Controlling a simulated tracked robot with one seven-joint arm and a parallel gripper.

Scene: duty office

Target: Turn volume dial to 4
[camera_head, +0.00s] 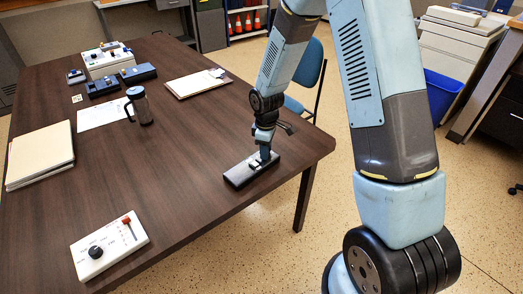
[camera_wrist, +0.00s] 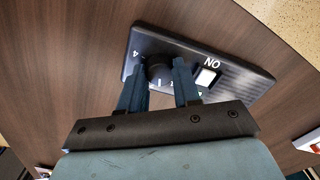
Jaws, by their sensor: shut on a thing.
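The dark volume unit (camera_head: 236,180) lies on the brown table near its right edge. In the wrist view the unit (camera_wrist: 240,80) shows a round black dial (camera_wrist: 158,74), a white square switch (camera_wrist: 206,77) marked ON, and a printed 4 at the dial's left. A short pale mark shows on the dial's side facing my gripper; its exact reading is hard to tell. My gripper (camera_wrist: 159,66) is shut on the dial, one finger on each side. In the head view my gripper (camera_head: 262,160) comes down onto the unit and hides the dial.
A white box (camera_head: 110,258) with a black knob and red slider stands at the table's near corner. A folder stack (camera_head: 40,155), glass mug (camera_head: 140,106), clipboard (camera_head: 197,83) and several devices stand farther off. A blue chair (camera_head: 308,65) is beside the table's right edge.

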